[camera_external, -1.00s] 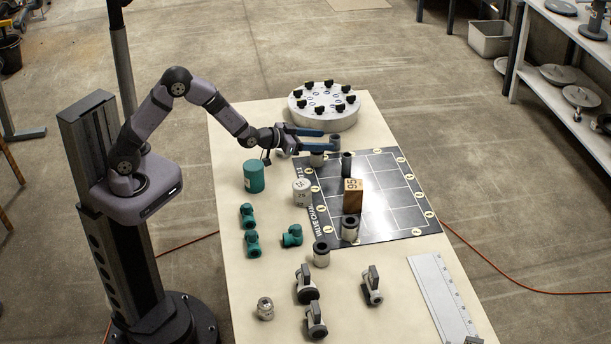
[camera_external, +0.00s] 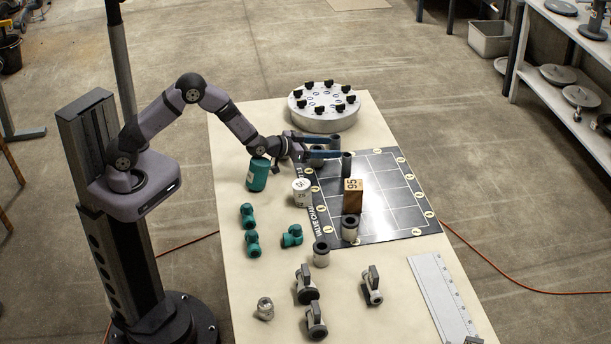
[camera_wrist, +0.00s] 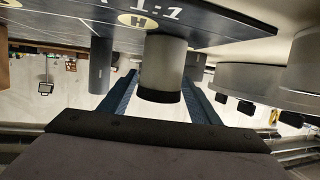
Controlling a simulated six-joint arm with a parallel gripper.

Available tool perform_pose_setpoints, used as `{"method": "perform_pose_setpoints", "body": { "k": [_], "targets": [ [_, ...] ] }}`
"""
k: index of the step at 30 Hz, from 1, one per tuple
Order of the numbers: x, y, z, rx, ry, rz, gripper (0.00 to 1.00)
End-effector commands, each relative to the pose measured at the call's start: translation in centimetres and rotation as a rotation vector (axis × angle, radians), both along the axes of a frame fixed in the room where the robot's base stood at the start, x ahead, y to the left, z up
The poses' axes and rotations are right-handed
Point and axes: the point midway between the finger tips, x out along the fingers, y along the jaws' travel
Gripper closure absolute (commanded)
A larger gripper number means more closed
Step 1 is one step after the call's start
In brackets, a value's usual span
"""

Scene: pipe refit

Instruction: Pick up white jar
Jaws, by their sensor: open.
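The white jar (camera_external: 301,192), a short pale cylinder with dark markings, stands upright at the left edge of the black grid mat. My gripper (camera_external: 330,144) is open at the far end of the mat, behind the jar and apart from it. Its blue fingers point right. In the wrist view, which looks upside down, a pale grey pipe piece (camera_wrist: 165,62) with a dark end shows between the two fingers. I cannot tell whether they touch it. I cannot make out the jar in the wrist view.
A teal can (camera_external: 257,176) leans close under my forearm. A wooden block (camera_external: 352,196) and dark-ended pipe pieces (camera_external: 321,254) stand on or near the mat (camera_external: 405,205). Teal fittings (camera_external: 291,236) and valves (camera_external: 372,288) lie in front. A round flange (camera_external: 324,120) is behind.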

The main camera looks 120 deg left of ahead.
Motion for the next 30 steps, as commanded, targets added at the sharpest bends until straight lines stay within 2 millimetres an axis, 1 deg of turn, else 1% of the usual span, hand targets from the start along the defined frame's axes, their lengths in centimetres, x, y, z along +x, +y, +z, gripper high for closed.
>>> {"method": "perform_pose_setpoints", "body": {
  "k": [1, 3, 4, 5, 6, 8, 9, 17, 22, 26, 30],
  "targets": [
    [0.0, -0.4, -1.1, -0.013, 0.01, -0.003, 0.43],
    [0.0, -0.4, -1.1, -0.014, 0.01, -0.003, 0.43],
    [0.0, -0.4, -1.1, -0.014, 0.01, -0.003, 0.48],
    [0.0, -0.5, -1.2, -0.014, 0.01, -0.003, 0.55],
    [0.0, -0.5, -1.2, -0.014, 0.011, -0.003, 0.65],
    [0.0, -0.5, -1.2, -0.014, 0.011, -0.003, 0.79],
    [0.0, -0.5, -1.2, -0.015, 0.012, -0.004, 0.89],
    [0.0, -0.5, -1.2, -0.015, 0.011, -0.004, 0.89],
    [0.0, -0.5, -0.5, -0.015, 0.011, -0.004, 0.89],
    [0.0, -0.4, 1.2, -0.012, 0.008, -0.004, 0.89],
    [0.0, -0.3, 3.9, -0.008, 0.004, -0.003, 0.89]
  ]
}}
